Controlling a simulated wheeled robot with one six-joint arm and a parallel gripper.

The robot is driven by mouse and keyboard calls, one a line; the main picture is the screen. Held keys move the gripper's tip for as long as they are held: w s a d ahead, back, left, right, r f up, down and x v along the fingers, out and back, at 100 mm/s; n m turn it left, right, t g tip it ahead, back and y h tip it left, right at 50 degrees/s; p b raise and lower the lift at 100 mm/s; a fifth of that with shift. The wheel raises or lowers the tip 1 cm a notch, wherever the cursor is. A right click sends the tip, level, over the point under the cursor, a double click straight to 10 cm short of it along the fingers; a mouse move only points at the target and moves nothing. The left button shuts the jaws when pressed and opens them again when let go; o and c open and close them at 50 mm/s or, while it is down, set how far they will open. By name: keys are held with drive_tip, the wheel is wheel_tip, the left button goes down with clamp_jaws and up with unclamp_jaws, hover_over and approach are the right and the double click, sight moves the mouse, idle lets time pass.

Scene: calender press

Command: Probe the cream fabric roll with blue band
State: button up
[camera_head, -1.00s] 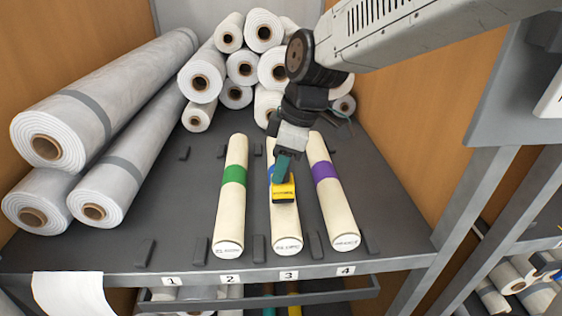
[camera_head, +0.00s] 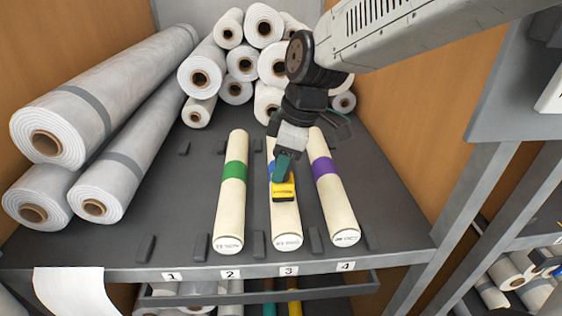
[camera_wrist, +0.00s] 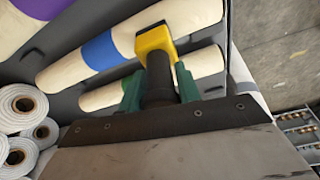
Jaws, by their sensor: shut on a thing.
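The cream fabric roll with blue band (camera_head: 285,222) lies on the dark shelf above label 3, between two other cream rolls. Its blue band (camera_wrist: 102,52) shows in the wrist view and is mostly covered by my gripper in the head view. My gripper (camera_head: 283,170) is shut on a yellow-headed probe with a dark body (camera_wrist: 157,42). The yellow head (camera_head: 284,190) is over the cream part of the roll, on the label side of the band. I cannot tell whether it touches the roll.
A green-banded roll (camera_head: 231,200) lies to the left and a purple-banded roll (camera_head: 335,200) to the right, both close by. Large grey rolls (camera_head: 120,95) fill the left side. White rolls (camera_head: 243,68) are stacked at the back. Small dark blocks (camera_head: 316,240) separate the slots.

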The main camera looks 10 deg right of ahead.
idle(0.4)
drive_tip(key=shift+r, duration=3.45)
drive_tip(key=shift+s, duration=0.1)
